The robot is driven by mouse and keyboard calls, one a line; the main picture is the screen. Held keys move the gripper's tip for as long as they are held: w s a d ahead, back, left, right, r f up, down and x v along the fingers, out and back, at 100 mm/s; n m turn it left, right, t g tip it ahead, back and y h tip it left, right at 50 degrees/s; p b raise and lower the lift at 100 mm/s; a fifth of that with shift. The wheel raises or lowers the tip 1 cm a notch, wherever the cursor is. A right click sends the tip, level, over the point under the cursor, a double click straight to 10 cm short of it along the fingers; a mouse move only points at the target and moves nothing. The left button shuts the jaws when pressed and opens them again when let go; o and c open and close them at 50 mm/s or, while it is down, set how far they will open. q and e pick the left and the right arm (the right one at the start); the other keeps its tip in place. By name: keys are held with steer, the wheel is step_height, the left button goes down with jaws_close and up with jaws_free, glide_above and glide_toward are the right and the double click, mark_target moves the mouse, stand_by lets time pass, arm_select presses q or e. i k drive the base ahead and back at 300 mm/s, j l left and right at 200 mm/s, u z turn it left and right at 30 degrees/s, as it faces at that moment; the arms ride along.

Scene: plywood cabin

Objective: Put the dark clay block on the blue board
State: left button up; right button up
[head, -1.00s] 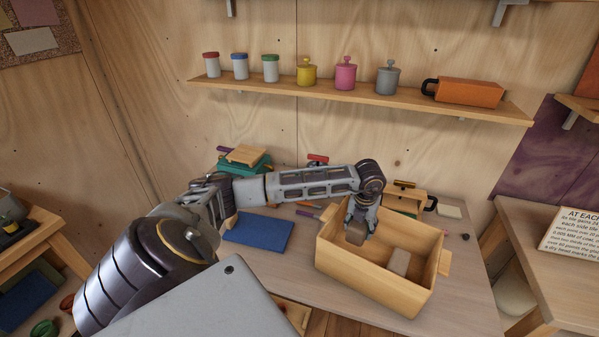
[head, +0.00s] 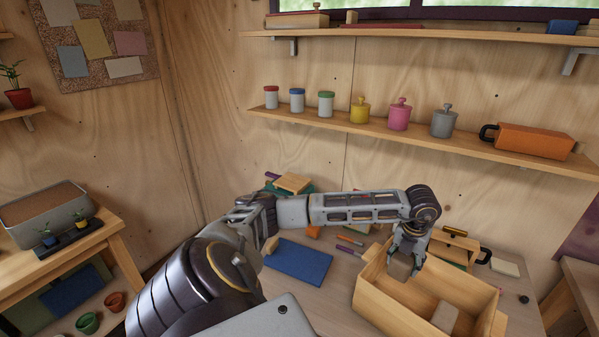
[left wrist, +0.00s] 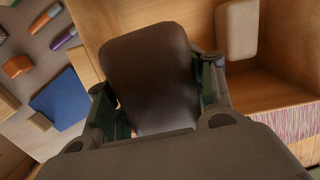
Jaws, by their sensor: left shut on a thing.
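My left gripper (head: 404,253) is shut on the dark clay block (head: 399,267), a brown-grey slab with rounded corners, at the left end of the open wooden box. The block (left wrist: 150,75) fills the middle of the left wrist view, between the two fingers (left wrist: 158,98). Whether it touches the box is not clear. My right gripper is not in view.
The wooden box (head: 385,312) holds a second, lighter block (head: 445,317) at its right side. Several pens (head: 349,241) and small pieces lie behind the board. A green-and-wood stack (head: 293,183) stands at the back. A shelf (head: 420,138) with jars runs above.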

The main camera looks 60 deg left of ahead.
mark_target(309, 263)
steer(key=k, duration=0.95)
